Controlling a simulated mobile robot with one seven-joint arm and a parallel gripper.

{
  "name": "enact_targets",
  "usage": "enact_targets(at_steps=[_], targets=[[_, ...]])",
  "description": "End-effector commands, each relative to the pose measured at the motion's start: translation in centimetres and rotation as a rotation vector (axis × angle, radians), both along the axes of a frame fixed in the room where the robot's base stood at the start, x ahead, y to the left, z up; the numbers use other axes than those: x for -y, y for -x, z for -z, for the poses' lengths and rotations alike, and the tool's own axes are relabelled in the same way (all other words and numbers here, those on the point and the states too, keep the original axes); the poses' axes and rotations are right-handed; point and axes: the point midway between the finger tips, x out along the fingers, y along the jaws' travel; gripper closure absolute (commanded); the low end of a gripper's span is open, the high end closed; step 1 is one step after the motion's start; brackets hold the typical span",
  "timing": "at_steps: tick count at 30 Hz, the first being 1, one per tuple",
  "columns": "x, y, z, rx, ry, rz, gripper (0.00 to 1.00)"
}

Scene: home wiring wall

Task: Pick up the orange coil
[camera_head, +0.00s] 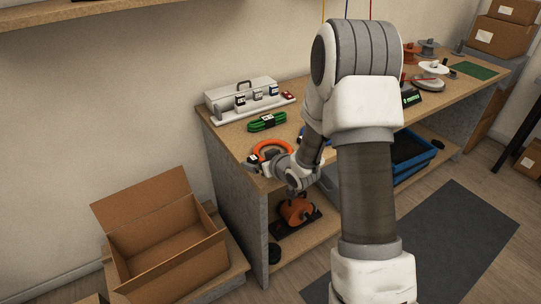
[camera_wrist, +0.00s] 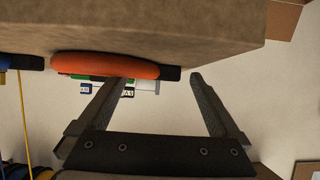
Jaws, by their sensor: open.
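The orange coil (camera_head: 272,147) lies on the worktop near its left front corner, partly hidden by my gripper (camera_head: 257,161). The dark wrap (camera_wrist: 171,74) at one side of the coil appears between the fingertips. The left finger overlaps the orange band in the picture. I cannot tell whether either finger touches the coil.
An open cardboard box (camera_head: 160,235) stands left of the bench. An orange reel (camera_head: 296,210) sits on the lower shelf. A blue crate (camera_head: 414,158) stands further right.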

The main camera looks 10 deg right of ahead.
Motion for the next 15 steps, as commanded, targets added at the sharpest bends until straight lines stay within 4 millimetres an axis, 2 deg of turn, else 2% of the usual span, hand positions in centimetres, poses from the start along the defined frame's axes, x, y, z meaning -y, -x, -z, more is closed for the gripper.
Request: enact_targets(at_steps=[7,15], targets=[[-0.03,-0.14,-0.01,0.001,0.0,0.0,0.03],[-0.03,-0.12,-0.01,0.001,0.0,0.0,0.51]])
